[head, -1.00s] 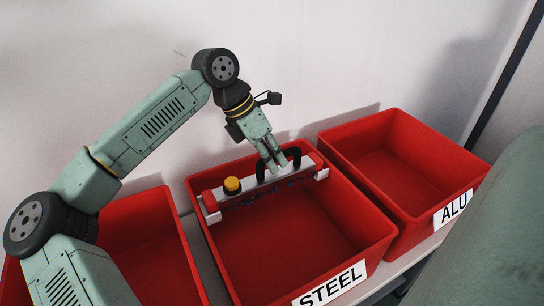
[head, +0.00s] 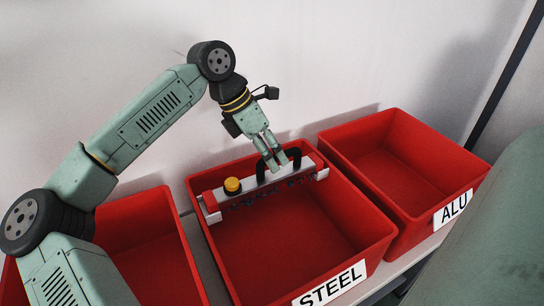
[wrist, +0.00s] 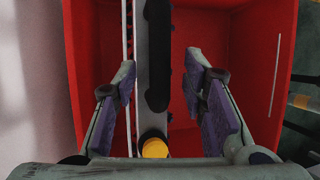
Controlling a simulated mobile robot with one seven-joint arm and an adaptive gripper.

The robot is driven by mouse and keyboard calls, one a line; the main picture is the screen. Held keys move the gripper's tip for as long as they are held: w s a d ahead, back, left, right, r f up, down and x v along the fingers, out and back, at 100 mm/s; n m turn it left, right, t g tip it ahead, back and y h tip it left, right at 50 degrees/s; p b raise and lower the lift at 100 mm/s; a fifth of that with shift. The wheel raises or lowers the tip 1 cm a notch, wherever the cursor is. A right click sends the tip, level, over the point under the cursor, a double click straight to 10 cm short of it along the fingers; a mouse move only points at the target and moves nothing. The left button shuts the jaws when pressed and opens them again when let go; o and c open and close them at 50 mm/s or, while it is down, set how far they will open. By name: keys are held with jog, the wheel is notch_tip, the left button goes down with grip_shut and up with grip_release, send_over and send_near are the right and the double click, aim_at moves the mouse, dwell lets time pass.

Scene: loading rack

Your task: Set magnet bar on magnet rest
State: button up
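The magnet bar (head: 250,190) is a light grey bar with a black handle (head: 261,172) and a yellow knob (head: 232,185). It lies across the back of the red bin marked STEEL. White brackets (head: 212,214) show at its ends, seemingly the magnet rest; the exact contact is too small to tell. Small dark bits (head: 272,192) show along the bar's lower edge. My gripper (head: 275,169) is at the handle. In the wrist view its fingers (wrist: 160,75) are spread apart on both sides of the black handle (wrist: 157,60), with gaps visible.
The STEEL bin (head: 375,242) stands between another red bin (head: 180,235) on the left and the ALU bin (head: 400,215) on the right. The ALU bin looks empty. A pale wall (head: 330,60) rises close behind the bins.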

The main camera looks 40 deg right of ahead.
jog(key=v, duration=1)
jog(key=shift+r, duration=0.35)
jog(key=shift+w+a, duration=0.1)
jog(key=shift+a, duration=0.05)
